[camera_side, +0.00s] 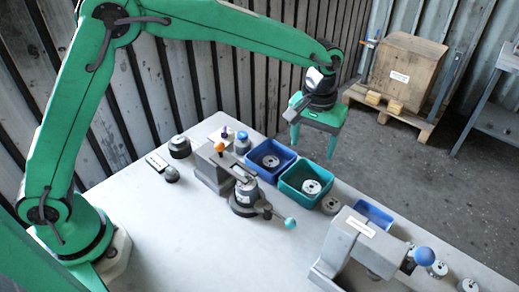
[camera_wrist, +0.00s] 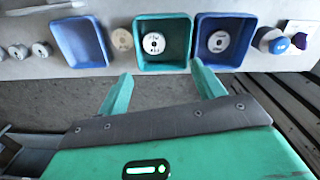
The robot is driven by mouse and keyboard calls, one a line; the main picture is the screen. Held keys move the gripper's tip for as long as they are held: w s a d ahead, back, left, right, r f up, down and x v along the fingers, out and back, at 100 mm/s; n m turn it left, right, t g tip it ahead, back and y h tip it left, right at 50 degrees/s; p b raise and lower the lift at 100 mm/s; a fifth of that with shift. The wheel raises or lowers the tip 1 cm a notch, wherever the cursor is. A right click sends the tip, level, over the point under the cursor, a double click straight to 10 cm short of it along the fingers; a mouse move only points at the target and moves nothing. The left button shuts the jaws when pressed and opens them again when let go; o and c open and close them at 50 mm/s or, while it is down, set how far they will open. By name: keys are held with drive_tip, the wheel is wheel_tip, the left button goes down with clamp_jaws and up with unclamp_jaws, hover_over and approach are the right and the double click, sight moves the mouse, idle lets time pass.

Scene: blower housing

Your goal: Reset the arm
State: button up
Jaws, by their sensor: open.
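My gripper (camera_side: 314,150) is raised over the far edge of the table. Its two green fingers point down and stand apart, with nothing between them; in the wrist view the open fingers (camera_wrist: 162,92) show below the row of bins. My green arm reaches across from the left. The white table (camera_side: 150,225) lies below, holding fixtures, bins and round parts.
A teal bin (camera_side: 288,188) and a dark blue bin (camera_side: 252,157) each hold a round part. Another blue bin (camera_wrist: 82,43) looks empty. A grey fixture with an orange knob (camera_side: 219,147) and a grey press with a blue ball (camera_side: 424,256) stand on the table. A wooden crate (camera_side: 405,70) sits behind.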

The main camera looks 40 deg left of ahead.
drive_tip(key=s+a+r+m+t, duration=0.1)
drive_tip(key=s+a+r, duration=0.4)
drive_tip(key=a+r, duration=0.15)
drive_tip(key=s+a+r+t, duration=0.2)
drive_tip(key=s+a+r, duration=0.3)
drive_tip(key=a, duration=0.3)
drive_tip(key=s+a+t, duration=0.1)
drive_tip(key=s+a, duration=0.3)
drive_tip(key=s, duration=0.3)
drive_tip(key=s+a+f+m+t, duration=0.1)
drive_tip(key=s+a, duration=0.4)
drive_tip(key=s, duration=0.3)
idle(0.8)
